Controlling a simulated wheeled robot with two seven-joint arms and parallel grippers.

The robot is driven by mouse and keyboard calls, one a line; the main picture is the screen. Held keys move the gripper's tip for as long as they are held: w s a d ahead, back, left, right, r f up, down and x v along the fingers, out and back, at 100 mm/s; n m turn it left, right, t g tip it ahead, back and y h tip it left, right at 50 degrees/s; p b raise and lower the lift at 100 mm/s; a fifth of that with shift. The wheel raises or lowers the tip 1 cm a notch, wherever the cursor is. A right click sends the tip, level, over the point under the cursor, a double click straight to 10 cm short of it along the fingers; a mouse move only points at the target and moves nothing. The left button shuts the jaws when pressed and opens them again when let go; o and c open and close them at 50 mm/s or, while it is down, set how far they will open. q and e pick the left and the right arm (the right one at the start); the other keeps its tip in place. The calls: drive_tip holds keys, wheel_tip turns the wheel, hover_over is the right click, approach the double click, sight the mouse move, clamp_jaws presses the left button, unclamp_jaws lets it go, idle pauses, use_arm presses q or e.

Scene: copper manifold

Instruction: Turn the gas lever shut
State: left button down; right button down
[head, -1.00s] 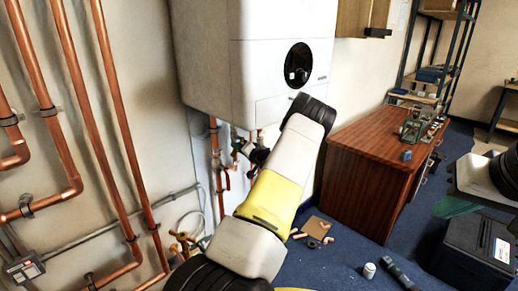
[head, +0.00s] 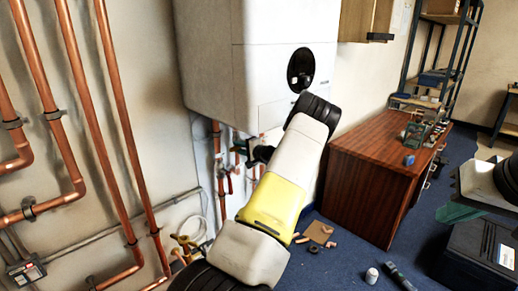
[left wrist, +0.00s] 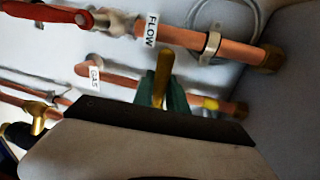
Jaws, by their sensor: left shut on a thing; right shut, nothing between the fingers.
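The gas lever (left wrist: 163,72) is a brass-yellow handle in the left wrist view. It stands across the copper pipe with the GAS label (left wrist: 95,78). My left gripper (left wrist: 164,94) has its green fingers closed around the lever's lower part, and its dark body hides some of the pipe and valve. In the head view my left gripper (head: 242,152) is below the white boiler, among the valves, with the lever too small to make out. My right gripper (head: 458,213) is shut and empty at the far right, away from the pipes.
The boiler (head: 258,65) hangs just above my left gripper. A red lever (left wrist: 45,12) and a FLOW-labelled pipe (left wrist: 178,38) are close by. Copper pipes (head: 85,130) run along the left wall. A wooden desk (head: 375,165) stands to the right; small parts lie on the floor.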

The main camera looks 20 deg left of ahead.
use_arm(q)
drive_tip(key=shift+r, duration=0.15)
drive_tip(key=c, duration=1.3)
unclamp_jaws()
drive_tip(key=shift+c, duration=0.2)
drive_tip(key=v, duration=0.8)
